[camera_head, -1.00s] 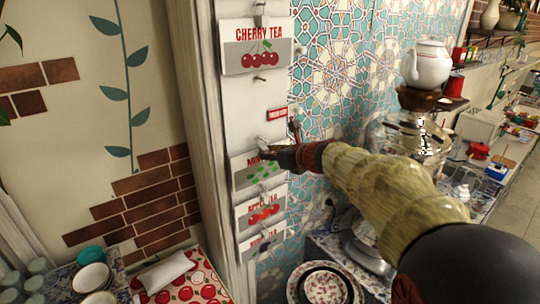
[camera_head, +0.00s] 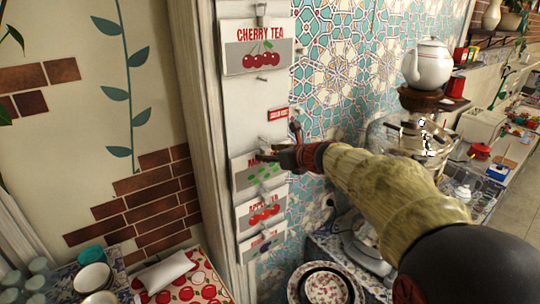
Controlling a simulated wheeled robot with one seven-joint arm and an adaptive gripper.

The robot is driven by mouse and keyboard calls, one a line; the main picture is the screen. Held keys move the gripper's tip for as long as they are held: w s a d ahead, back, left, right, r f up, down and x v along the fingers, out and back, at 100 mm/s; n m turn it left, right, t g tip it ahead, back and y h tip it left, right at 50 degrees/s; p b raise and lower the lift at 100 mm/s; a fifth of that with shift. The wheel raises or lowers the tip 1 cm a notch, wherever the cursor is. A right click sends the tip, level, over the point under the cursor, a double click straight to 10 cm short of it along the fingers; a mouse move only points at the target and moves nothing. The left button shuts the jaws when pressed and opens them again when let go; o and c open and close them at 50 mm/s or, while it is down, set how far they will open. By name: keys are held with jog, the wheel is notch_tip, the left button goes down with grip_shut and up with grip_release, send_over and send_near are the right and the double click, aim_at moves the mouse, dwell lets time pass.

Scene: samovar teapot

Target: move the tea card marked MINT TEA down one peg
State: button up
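A white peg board (camera_head: 240,105) stands in the middle of the head view. The card with green leaves (camera_head: 258,178) hangs in its lower half. Only the start of its red lettering, like "M", shows; the rest is behind my gripper. My gripper (camera_head: 266,155) is at the upper part of this card, reaching in from the right. Its fingers are small and dark, so I cannot tell whether they are open, shut or touching the card. The APPLE TEA card (camera_head: 262,214) hangs just below, with another card (camera_head: 263,243) under it. The CHERRY TEA card (camera_head: 257,47) hangs at the top.
Bare board with a peg (camera_head: 260,79) lies between the cherry card and the leaf card. A small red label (camera_head: 277,114) is at the board's right edge. A white teapot (camera_head: 428,64) stands on the samovar at right. Bowls (camera_head: 93,277) and plates (camera_head: 325,287) are below.

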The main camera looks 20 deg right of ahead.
jog(key=shift+s, duration=0.1)
jog(key=v, duration=1.2)
jog(key=s+a+f+n+g+b, duration=0.2)
jog(key=s+a+f+n+b, duration=0.3)
jog(key=s+f+n, duration=0.4)
jog(key=s+a+f+n+g+h+b, duration=0.1)
jog(key=s+a+f+n+g+b, duration=0.2)
jog(key=s+f+n, duration=0.6)
jog(key=s+a+f+n+g+h+b, duration=0.1)
jog(key=s+a+f+n+b, duration=0.6)
jog(key=n, duration=0.9)
notch_tip(320, 180, down, 5)
jog(key=shift+s+r+g, duration=0.2)
jog(key=shift+s+g, duration=0.5)
jog(key=shift+s, duration=0.45)
